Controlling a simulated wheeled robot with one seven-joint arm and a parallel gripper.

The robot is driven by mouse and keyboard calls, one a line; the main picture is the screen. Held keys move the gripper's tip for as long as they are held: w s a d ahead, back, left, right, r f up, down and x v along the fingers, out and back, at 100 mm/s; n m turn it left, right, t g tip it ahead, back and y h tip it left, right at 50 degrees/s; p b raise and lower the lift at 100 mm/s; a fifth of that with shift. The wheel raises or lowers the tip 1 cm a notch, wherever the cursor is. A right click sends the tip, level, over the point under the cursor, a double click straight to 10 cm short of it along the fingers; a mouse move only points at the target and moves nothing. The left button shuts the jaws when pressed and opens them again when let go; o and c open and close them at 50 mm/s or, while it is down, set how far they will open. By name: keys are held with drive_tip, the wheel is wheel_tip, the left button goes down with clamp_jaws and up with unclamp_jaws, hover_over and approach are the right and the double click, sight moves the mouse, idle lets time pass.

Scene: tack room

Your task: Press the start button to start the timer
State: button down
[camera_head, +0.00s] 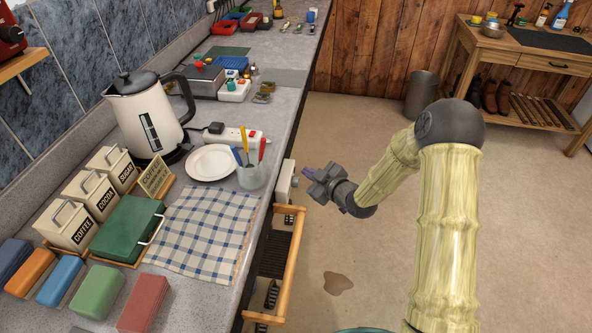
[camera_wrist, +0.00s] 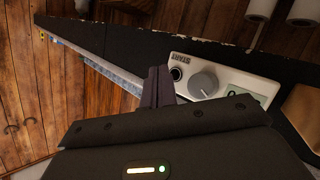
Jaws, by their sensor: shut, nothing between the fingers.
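A white timer box (camera_head: 285,180) is fixed to the front edge of the counter in the head view. The wrist view shows its face (camera_wrist: 222,77), with a label that seems to read START, a dark round start button (camera_wrist: 177,73) under it, a grey dial (camera_wrist: 203,85) and a small greenish display (camera_wrist: 262,98) partly in view. My gripper (camera_head: 309,173) is shut and empty, pointing at the box with a small gap between. In the wrist view its fingertips (camera_wrist: 160,72) lie just left of the button. The lower left corner of the face is hidden behind the fingers.
Below the box, an open drawer (camera_head: 289,262) with a wooden rim juts out from the counter. A cup of utensils (camera_head: 252,177), a plate (camera_head: 211,163) and a checked cloth (camera_head: 205,228) lie on the counter near the edge.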

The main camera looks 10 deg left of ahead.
drive_tip(key=shift+a, duration=0.1)
drive_tip(key=shift+a+b, duration=0.3)
drive_tip(key=shift+a, duration=0.05)
drive_tip(key=shift+a, duration=0.3)
idle(0.5)
drive_tip(key=shift+d, duration=0.75)
drive_tip(key=d, duration=0.6)
idle(0.5)
drive_tip(key=shift+s, duration=0.1)
idle(0.4)
